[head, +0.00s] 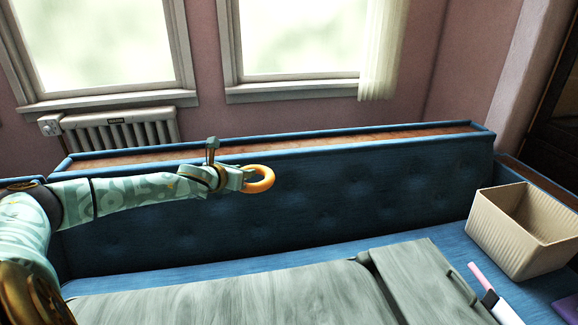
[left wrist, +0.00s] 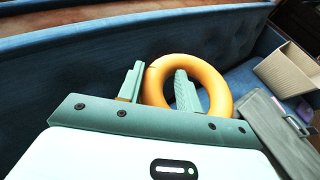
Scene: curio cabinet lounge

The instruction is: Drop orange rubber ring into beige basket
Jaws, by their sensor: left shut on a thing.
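The orange rubber ring (head: 268,178) is held up in front of the blue sofa back in the head view. My left gripper (head: 246,180) is shut on the ring's near side. In the left wrist view the ring (left wrist: 221,78) stands up between the fingers of the left gripper (left wrist: 157,88), with one finger through its hole. The beige basket (head: 497,235) stands on the blue seat at the right, well apart from the ring; it also shows at the right edge of the left wrist view (left wrist: 283,72). The basket's visible inside looks empty. My right gripper is not in view.
A grey wooden surface (head: 240,297) fills the lower middle, with a grey case (head: 425,275) beside it. A pink and white item (head: 490,290) and a purple item (head: 566,308) lie near the basket. The blue sofa back (head: 330,190) runs behind.

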